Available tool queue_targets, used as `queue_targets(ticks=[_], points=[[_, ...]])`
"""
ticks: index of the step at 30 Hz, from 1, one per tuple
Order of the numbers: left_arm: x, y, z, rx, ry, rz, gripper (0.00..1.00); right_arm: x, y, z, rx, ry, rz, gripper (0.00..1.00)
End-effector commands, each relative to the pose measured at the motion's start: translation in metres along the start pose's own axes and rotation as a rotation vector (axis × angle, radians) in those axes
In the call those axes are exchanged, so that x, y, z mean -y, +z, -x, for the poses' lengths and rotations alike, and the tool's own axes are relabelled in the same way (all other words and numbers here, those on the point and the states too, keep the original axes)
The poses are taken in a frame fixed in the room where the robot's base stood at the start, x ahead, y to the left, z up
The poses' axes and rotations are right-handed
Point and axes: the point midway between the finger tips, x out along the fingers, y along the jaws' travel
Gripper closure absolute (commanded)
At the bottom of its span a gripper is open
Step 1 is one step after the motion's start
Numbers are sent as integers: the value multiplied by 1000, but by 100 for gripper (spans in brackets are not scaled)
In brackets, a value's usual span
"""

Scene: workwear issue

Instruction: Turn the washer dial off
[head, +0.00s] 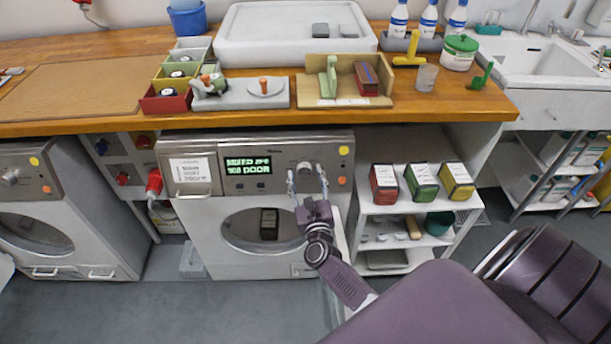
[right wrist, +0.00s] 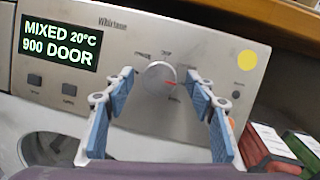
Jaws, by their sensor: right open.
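The washer (head: 205,235) stands under the wooden counter, with a round door window and a silver control panel. Its lit display (right wrist: 60,42) reads "MIXED 20°C 900 DOOR". The round silver washer dial (right wrist: 158,76) is right of the display; it also shows in the head view (head: 304,168). My left gripper is out of view.
The counter edge (head: 400,116) overhangs the panel. Open shelves (head: 408,208) with red, green and yellow boxes stand right of the washer. A second machine (head: 30,230) is at the left, beside a red plug (head: 154,182). The floor in front is clear.

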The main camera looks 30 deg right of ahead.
Motion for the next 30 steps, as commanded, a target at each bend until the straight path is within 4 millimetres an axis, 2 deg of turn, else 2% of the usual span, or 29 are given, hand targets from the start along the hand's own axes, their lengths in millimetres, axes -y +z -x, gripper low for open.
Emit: queue_targets(ticks=[8, 19, 30], points=[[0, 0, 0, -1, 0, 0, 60, 0, 0, -1, 1, 1, 1, 52], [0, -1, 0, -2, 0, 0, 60, 0, 0, -1, 1, 0, 1, 91], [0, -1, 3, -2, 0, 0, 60, 1, 1, -1, -3, 22, 66, 91]])
